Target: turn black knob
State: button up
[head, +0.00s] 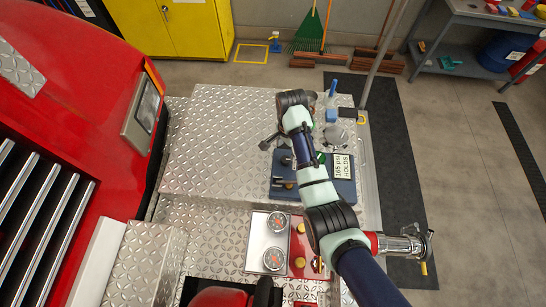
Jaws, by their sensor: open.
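My arm reaches from the lower right up over the pump deck, with its dark wrist end above the middle of the silver plate. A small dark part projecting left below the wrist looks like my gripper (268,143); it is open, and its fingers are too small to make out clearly. Nothing shows held in it. A dark knob or lever (279,182) stands on the blue pump panel (284,193), below the gripper in the picture. I cannot tell for sure whether it is the black knob. My arm hides part of this panel.
A silver pipe fitting (400,245) sticks out right. A grey valve (336,135) and blue bottle (333,88) stand beyond the arm. The diamond plate (215,140) is clear on the left.

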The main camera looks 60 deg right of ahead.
aim_at(286, 159)
notch_tip(286, 159, down, 7)
jog(key=shift+f+b, duration=0.1)
jog(key=shift+b, duration=0.35)
jog(key=c, duration=1.1)
jog(key=shift+c, duration=0.2)
jog(key=shift+n, duration=0.3)
jog(key=n+p, duration=0.1)
jog(key=n, duration=0.1)
jog(key=shift+n, duration=0.4)
jog(key=n+p, duration=0.1)
jog(key=n, duration=0.3)
jog(key=n+p, duration=0.1)
jog(key=n, duration=0.3)
jog(key=shift+n, duration=2.2)
